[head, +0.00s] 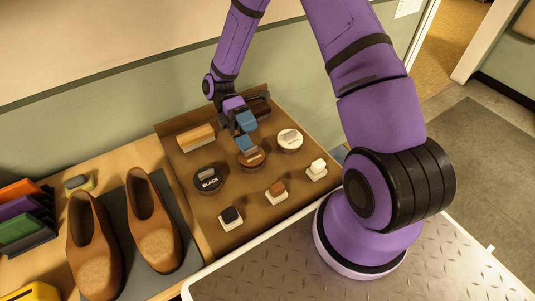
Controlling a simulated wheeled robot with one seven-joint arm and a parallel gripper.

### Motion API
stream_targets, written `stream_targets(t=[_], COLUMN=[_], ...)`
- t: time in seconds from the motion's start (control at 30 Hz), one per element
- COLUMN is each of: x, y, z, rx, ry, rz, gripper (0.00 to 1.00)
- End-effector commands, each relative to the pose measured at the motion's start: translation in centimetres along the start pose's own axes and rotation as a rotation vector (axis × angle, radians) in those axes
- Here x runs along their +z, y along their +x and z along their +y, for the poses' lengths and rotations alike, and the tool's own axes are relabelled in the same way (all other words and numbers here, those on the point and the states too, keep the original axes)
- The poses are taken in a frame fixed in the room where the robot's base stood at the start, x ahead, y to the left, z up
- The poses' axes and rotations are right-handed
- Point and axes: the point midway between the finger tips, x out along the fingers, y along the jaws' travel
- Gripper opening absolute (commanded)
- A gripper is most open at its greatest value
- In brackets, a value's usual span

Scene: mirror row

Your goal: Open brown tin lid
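The brown tin (255,161) is a round, low tin with a brown top and a pale label, on the brown tray (185,221) between two other tins. My gripper (246,133) is over the back edge of the brown tin. Its two blue fingers stand apart, with a gap between them and nothing visible in it. The near finger covers the back part of the tin's top. I cannot tell whether that finger touches the lid. The lid appears to sit on the tin.
A black tin (208,180) is to the left and a white-topped tin (290,139) to the right. Three small brushes, one being the middle brush (276,192), stand in front. A wood-backed brush (196,137) lies behind. Brown shoes (154,228) stand on a grey mat at left.

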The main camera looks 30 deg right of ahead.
Motion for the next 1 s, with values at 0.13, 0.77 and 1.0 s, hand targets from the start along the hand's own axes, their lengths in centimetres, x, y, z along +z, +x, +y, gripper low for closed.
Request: stream_targets(t=[0.13, 0.77, 1.0], x=[0.1, -0.9, -0.8], y=[6.1, 1.0, 0.8], z=[-3.2, -0.1, -0.9], rx=[-0.12, 0.089, 0.092], ry=[-0.006, -0.004, -0.002], rz=[-0.034, 0.032, 0.033], gripper=[0.82, 0.81, 0.81])
